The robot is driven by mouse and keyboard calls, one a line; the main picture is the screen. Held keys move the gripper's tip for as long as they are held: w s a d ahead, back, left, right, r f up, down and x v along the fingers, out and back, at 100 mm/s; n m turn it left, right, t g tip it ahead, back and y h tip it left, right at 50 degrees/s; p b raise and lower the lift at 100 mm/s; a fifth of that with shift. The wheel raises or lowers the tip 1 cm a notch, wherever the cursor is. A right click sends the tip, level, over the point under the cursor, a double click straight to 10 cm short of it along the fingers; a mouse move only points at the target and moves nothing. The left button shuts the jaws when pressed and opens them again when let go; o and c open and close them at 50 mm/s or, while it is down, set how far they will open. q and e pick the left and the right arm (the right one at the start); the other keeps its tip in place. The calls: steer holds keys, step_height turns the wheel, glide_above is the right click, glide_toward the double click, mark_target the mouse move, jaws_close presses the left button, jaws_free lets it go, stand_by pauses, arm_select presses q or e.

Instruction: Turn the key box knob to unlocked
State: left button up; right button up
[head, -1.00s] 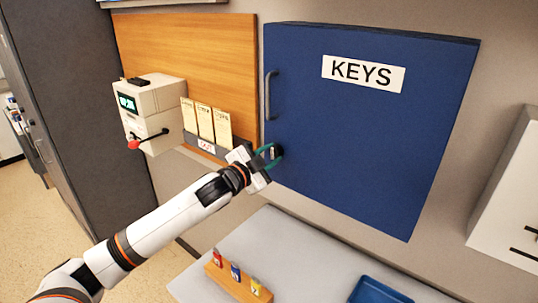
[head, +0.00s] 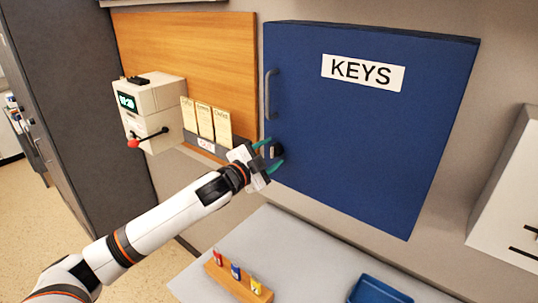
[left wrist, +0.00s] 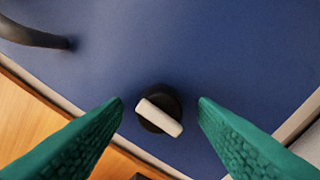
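The blue key box (head: 365,130) with a white KEYS label hangs on the wall. Its knob (head: 276,149), at the door's lower left, has a round black base and a pale bar handle. In the left wrist view the knob (left wrist: 160,112) shows whole, its bar slanting from upper left to lower right. My left gripper (head: 274,152) is open in front of the knob. Its green fingers stand on either side of the knob, with a visible gap to each in the left wrist view (left wrist: 160,101). My right gripper is not in view.
A dark door handle (head: 269,94) sits above the knob. To the left are a card rack (head: 206,123) and a beige machine (head: 152,112) with a red-tipped lever. Below, a counter (head: 310,262) holds a wooden block (head: 237,283) with colored tags and a blue tray (head: 378,291).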

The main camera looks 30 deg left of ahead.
arm_select(q)
steer(key=shift+s, duration=0.1)
steer(key=shift+s+f, duration=0.1)
steer(key=shift+s, duration=0.1)
steer(key=s+b, duration=0.3)
steer(key=s, duration=0.8)
steer(key=shift+s+a+b, duration=0.2)
steer(key=shift+a+b, duration=0.2)
steer(key=shift+a, duration=0.05)
